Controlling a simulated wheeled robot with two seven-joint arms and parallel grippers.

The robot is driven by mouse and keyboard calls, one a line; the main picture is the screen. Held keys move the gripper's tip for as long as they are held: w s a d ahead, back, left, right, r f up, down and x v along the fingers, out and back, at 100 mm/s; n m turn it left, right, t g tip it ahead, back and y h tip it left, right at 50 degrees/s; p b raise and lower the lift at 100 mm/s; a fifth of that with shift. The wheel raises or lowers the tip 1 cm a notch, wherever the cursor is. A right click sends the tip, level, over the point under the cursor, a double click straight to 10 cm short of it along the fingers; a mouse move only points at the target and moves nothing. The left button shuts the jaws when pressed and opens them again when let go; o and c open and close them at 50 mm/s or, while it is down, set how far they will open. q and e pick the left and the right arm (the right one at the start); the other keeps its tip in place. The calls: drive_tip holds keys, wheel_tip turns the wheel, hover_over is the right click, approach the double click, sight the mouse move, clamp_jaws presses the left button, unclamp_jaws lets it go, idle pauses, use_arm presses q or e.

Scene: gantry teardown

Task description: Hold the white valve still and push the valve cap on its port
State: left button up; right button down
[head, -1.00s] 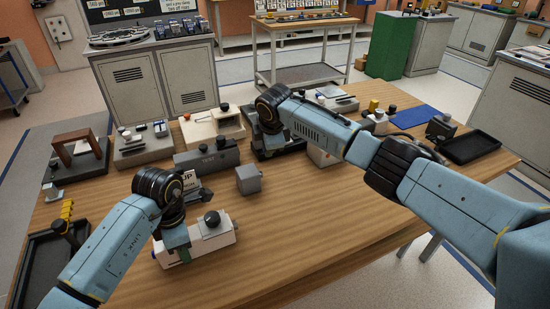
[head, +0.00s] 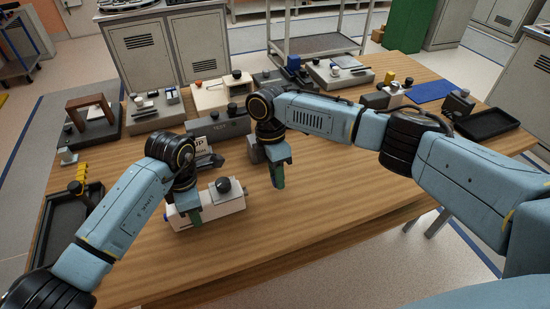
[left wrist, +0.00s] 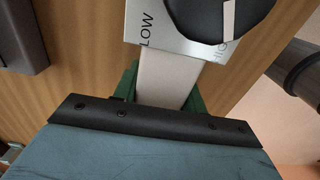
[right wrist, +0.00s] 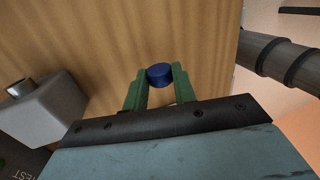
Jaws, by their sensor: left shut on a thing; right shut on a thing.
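The white valve (head: 232,203) lies on the wooden table in front of me, with a black knob (head: 223,185) on a metal plate. My left gripper (head: 194,217) is shut on the valve's body; the left wrist view shows the white body (left wrist: 165,78) between the green fingers, below the LOW/HIGH plate. My right gripper (head: 278,176) is to the right of the valve, apart from it, with fingers pointing down. In the right wrist view it is shut on a round blue cap (right wrist: 160,74), held at the fingertips. The valve's port cannot be made out.
A grey block (right wrist: 45,110) stands close to my right gripper. The dark TEST fixture (head: 222,128) is behind the valve. Black trays stand at the left (head: 72,215) and right (head: 487,124) of the table. The table's front and middle right are bare wood.

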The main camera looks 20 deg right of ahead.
idle(0.3)
drive_tip(key=shift+a, duration=2.8)
